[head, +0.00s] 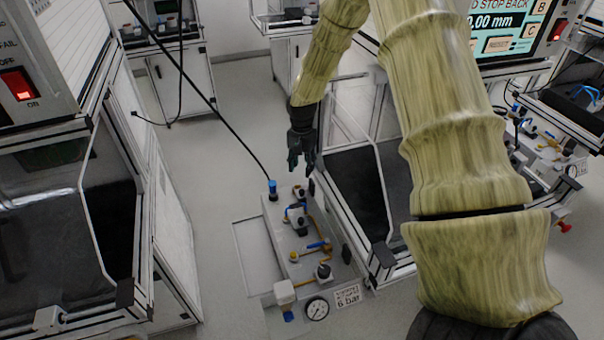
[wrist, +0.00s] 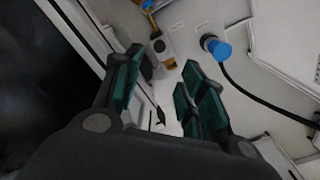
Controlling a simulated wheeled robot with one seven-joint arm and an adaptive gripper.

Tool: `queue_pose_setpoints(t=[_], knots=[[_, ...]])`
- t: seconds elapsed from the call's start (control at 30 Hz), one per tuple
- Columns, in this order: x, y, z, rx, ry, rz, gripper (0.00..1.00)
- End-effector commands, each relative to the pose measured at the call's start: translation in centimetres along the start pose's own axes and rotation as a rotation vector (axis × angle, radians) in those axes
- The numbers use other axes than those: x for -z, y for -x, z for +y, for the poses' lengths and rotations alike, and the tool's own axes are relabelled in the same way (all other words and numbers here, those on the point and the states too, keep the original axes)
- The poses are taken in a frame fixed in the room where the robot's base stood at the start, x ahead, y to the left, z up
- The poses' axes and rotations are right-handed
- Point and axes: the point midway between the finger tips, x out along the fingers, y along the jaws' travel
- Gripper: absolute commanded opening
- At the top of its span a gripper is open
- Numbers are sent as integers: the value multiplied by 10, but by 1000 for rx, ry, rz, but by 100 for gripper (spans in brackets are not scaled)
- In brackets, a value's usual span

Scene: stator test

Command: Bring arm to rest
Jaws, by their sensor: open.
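My arm (head: 445,110) reaches from the lower right up and over to the middle of the head view, with a bark-like, yellow-green surface. My gripper (head: 301,160) hangs pointing down above the far end of a pneumatic panel. In the wrist view my gripper (wrist: 160,95) is open, its green-padded fingers apart with nothing between them. Below them are the light panel surface and a small fitting. It is hard to judge the height above the panel.
The pneumatic panel (head: 283,238) carries valves, a blue-capped fitting (head: 272,186) with a black hose, and a gauge (head: 316,308). The blue cap also shows in the wrist view (wrist: 216,47). Framed workstations stand left (head: 165,225) and right (head: 375,170).

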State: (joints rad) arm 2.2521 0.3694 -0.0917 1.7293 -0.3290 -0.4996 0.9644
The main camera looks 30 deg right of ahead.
Motion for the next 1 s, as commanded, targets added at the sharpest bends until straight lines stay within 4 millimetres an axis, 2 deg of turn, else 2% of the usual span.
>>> queue_pose_setpoints(t=[0.2, 0.77, 0.87, 1.0], knots=[[0, 12, 0, 0, 0, 0, 41], [0, 13, 0, 0, 0, 0, 41], [0, 21, 0, 0, 0, 0, 41], [0, 45, 0, 0, 0, 0, 41]])
